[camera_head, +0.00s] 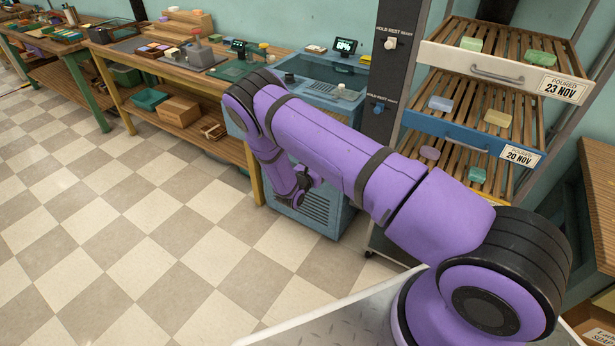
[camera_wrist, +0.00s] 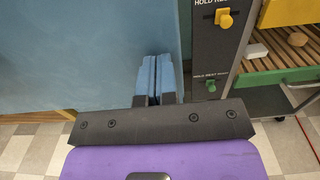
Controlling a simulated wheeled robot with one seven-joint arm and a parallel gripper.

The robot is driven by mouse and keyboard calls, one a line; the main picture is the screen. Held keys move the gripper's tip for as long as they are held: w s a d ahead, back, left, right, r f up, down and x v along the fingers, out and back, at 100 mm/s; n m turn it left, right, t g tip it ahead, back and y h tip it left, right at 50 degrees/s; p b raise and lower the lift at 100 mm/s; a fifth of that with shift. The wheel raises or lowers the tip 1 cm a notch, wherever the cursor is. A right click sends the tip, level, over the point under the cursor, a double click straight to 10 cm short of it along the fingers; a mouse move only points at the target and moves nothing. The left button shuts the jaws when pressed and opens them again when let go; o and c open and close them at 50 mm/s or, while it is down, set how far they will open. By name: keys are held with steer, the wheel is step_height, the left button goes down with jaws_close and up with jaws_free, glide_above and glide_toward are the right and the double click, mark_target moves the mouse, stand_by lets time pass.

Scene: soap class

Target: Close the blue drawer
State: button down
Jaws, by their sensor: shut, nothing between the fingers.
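The blue drawer (camera_head: 428,123) is in the rack at the right of the head view. Its blue front has a metal handle and a "20 NOV" label, and a pale blue and a yellow soap bar lie on its slats. I cannot tell exactly how far out it stands. It does not show in the wrist view. My gripper (camera_wrist: 158,62) is shut and empty, its pale blue fingers together beside a blue cabinet. In the head view the wrist end of my arm hangs left of the rack, apart from the drawer; its fingers are not clear there.
A white drawer (camera_head: 470,62) labelled "23 NOV" is above. A yellow drawer (camera_wrist: 290,12) and a green drawer (camera_wrist: 276,77) are lower in the rack. A dark post with knobs (camera_head: 388,75) stands between the rack and the blue cabinet (camera_head: 325,215). Checkered floor at left is clear.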

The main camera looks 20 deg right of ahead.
steer(key=x, duration=1.6)
steer(key=shift+w+d+f, duration=0.1)
steer(key=shift+w+d, duration=0.1)
steer(key=shift+d, duration=0.1)
steer(key=shift+w+d+r, duration=0.1)
steer(key=shift+d+r, duration=0.05)
steer(key=shift+r, duration=0.05)
